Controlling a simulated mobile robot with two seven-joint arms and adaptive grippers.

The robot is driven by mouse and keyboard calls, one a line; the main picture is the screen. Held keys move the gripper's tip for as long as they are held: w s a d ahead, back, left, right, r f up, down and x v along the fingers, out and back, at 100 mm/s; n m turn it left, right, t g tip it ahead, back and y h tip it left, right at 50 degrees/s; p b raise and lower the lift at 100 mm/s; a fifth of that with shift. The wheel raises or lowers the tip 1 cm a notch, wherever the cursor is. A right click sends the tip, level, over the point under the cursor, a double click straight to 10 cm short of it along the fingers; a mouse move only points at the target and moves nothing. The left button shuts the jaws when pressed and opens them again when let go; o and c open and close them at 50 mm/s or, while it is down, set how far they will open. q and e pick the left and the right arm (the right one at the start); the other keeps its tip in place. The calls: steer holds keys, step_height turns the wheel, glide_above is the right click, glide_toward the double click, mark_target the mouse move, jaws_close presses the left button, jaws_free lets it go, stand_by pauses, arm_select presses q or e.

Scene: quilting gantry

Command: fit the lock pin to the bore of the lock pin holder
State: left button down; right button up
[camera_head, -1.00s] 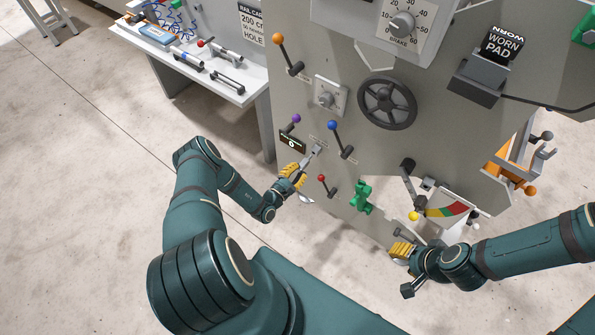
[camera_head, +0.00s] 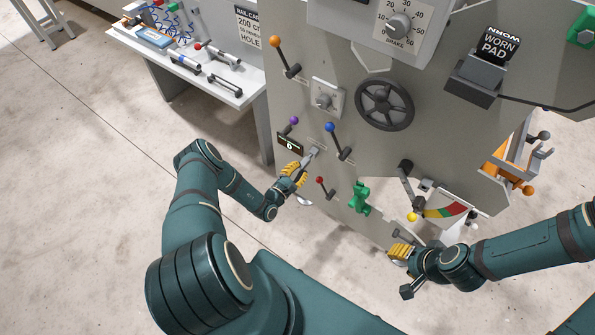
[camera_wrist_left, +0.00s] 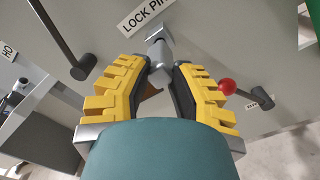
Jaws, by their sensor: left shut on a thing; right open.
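My left gripper (camera_head: 298,172) is shut on the lock pin, a grey rod, at the front panel. In the left wrist view the lock pin (camera_wrist_left: 161,66) runs between the yellow-padded fingers of that gripper (camera_wrist_left: 160,76). Its far end meets a grey block, apparently the lock pin holder (camera_wrist_left: 157,36), just below a "LOCK PIN" label. The bore is hidden, so I cannot tell how deep the pin sits in it or whether it only touches. My right gripper (camera_head: 399,251) is open and empty by the panel's lower edge.
Around the left gripper, the panel carries a purple-knobbed lever (camera_head: 293,121), a blue-knobbed lever (camera_head: 330,127), a red-knobbed lever (camera_head: 320,180) and a small display (camera_head: 290,144). A green part (camera_head: 359,197) is to the right. A side bench (camera_head: 225,92) stands at the left.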

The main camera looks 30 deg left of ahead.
arm_select(q)
steer(key=shift+w, duration=0.9)
steer(key=c, duration=0.8)
jaws_free()
steer(key=s, duration=1.2)
steer(key=shift+a, duration=0.4)
